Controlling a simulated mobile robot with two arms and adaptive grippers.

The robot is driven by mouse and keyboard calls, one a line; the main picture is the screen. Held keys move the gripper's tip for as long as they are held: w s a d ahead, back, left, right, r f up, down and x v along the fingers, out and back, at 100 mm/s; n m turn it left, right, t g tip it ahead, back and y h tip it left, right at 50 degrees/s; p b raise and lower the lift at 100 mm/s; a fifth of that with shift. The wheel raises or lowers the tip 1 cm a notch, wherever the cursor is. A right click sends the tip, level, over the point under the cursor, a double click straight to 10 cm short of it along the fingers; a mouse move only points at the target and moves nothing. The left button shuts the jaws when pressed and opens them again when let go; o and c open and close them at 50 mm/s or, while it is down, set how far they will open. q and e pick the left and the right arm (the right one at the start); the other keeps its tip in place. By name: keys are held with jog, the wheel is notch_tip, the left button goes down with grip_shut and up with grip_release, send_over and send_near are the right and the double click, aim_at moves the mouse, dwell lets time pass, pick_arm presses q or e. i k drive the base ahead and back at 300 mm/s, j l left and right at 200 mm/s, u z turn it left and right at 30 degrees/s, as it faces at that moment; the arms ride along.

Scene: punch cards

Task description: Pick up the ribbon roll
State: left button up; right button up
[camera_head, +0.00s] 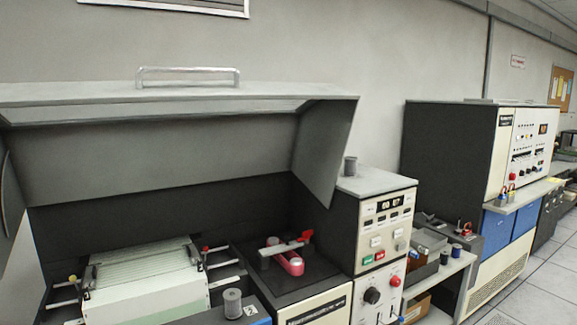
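Neither of my grippers is in view. I cannot tell for sure which item is the ribbon roll. Another grey cylinder (350,166) stands on top of the cream control cabinet. A pink-red elongated part (291,264) lies in the open machine's dark bay, under a pale bar with a red end (305,236). Small dark cylinders (456,250) stand on the shelf at the right.
The machine's grey lid (200,150) is raised, with a clear handle (188,77) on top. A paper stack (145,285) sits inside at the left. The cream control cabinet (385,240) stands right of the bay. A tall dark cabinet (450,155) stands farther right. Floor (545,285) is clear at lower right.

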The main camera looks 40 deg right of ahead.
aim_at(351, 163)
jog(key=l+u, duration=0.25)
jog(key=l, duration=0.15)
jog(key=l+u, duration=0.25)
jog(key=l, duration=0.15)
jog(key=k+l+u, duration=0.1)
jog(key=l+u, duration=0.15)
jog(key=l, duration=0.15)
jog(key=k+l+u, duration=0.1)
jog(key=l+u, duration=0.15)
jog(key=k+l+u, duration=0.25)
jog(key=l, duration=0.2)
jog(key=i+l, duration=0.05)
jog(key=i, duration=0.05)
